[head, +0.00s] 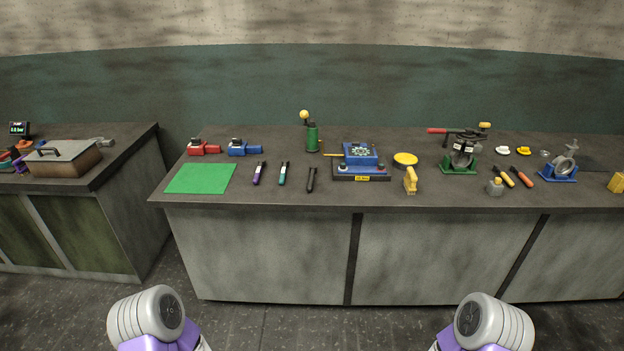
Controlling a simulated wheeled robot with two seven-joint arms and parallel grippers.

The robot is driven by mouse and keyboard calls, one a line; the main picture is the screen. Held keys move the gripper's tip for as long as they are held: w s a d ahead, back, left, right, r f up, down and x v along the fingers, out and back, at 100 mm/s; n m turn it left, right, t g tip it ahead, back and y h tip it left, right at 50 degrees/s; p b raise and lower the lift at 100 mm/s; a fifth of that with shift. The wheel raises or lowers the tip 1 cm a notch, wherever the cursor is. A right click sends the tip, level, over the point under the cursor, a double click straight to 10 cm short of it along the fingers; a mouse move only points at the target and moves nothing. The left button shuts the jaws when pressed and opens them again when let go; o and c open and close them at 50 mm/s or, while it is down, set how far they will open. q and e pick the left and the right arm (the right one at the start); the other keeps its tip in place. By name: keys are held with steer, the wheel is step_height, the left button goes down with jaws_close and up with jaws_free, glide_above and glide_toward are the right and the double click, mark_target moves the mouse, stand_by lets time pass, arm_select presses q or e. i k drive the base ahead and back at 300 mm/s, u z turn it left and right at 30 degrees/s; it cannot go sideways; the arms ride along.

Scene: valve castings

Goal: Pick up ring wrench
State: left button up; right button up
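Several slim hand tools lie on the long workbench, and at this size I cannot tell for certain which is the ring wrench. A black tool (311,180) lies near the front edge, left of the blue fixture. A teal-handled tool (283,174) and a purple-handled tool (259,173) lie to its left. A yellow-handled tool (504,177) and an orange-handled tool (522,177) lie farther right. Neither of my grippers is in view; only parts of my two arms show at the bottom, in front of the bench and apart from it.
A gap separates the left bench (120,160).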

mark_target(313, 168)
steer(key=z, duration=0.05)
steer(key=i, duration=0.6)
steer(key=z, duration=0.45)
steer(key=k, duration=0.55)
steer(key=u, duration=0.65)
steer(key=i, duration=1.6)
steer(key=z, duration=0.7)
